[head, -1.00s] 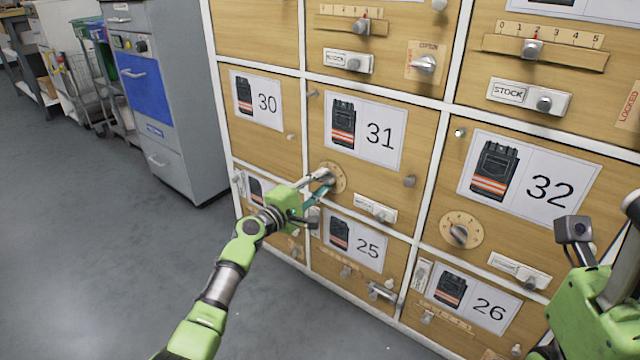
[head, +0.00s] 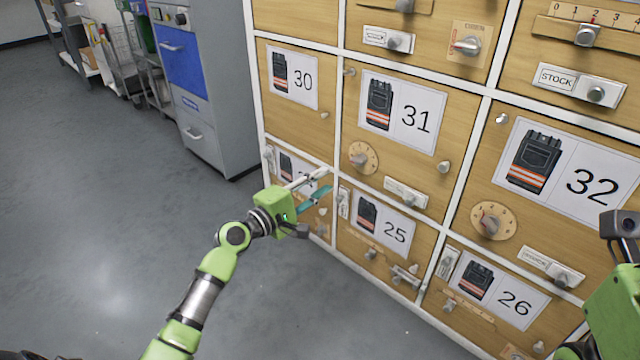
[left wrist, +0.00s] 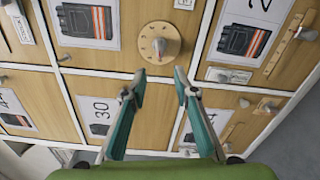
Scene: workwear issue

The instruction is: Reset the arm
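My left gripper (head: 328,179) is open and empty, in front of the lower left of the cabinet. Its two teal-padded fingers also show spread apart in the left wrist view (left wrist: 160,84), with nothing between them. A round dial (head: 363,157) on door 31 is uncovered, up and right of the fingertips in the head view. The same dial (left wrist: 158,44) lies ahead of the fingers in the wrist view, clear of them. My right arm (head: 614,305) shows at the right edge; its fingers are out of view.
The wooden cabinet front carries protruding knobs, sliders, latches and a second dial (head: 492,221) on door 32. A grey cabinet with a blue drawer (head: 184,60) stands behind left. The grey floor (head: 110,230) at left is open.

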